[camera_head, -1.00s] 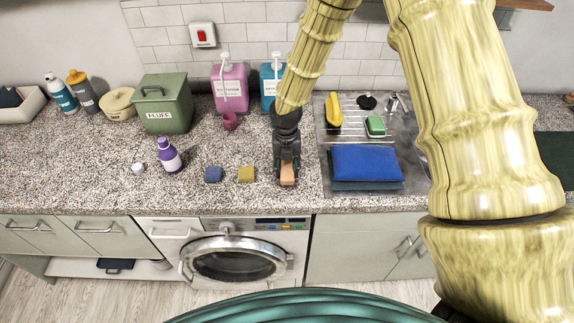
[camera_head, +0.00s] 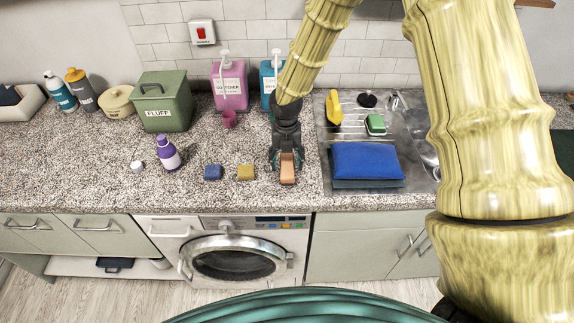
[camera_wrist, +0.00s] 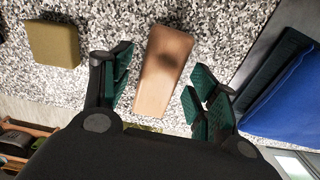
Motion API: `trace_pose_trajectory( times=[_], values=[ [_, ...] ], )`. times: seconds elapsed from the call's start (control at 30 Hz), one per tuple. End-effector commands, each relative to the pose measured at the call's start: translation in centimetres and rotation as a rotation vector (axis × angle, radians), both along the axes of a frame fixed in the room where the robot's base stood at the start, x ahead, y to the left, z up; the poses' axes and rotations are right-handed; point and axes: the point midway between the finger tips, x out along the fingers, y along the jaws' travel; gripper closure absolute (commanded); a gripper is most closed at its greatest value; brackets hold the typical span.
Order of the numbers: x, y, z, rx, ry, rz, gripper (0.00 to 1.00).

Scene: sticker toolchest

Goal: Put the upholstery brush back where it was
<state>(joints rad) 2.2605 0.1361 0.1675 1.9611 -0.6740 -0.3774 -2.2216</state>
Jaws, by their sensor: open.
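A tan wooden block, which looks like the upholstery brush (camera_head: 287,174), is on the speckled countertop near its front edge, left of the sink. In the wrist view the brush (camera_wrist: 160,75) lies lengthwise between the fingers, wooden face up; any bristles are hidden. My gripper (camera_head: 287,160) points down over it. The wrist view shows my gripper (camera_wrist: 166,82) open, with a gap between the brush and the finger on each side.
A yellow block (camera_head: 245,172) and a blue block (camera_head: 213,172) lie in a row to the left. A purple bottle (camera_head: 168,153) stands farther left. To the right, a folded blue cloth (camera_head: 367,164) lies at the sink (camera_head: 413,130). Pump jugs stand behind.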

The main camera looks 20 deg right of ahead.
Motion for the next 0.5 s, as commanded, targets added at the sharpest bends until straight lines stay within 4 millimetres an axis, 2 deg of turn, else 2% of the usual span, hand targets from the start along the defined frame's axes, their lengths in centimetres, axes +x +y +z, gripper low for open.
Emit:
trace_pose_trajectory(
  times=[0.5],
  values=[
    [0.0, 0.1, 6.8, 0.001, -0.002, 0.0, 0.4]
  ],
)
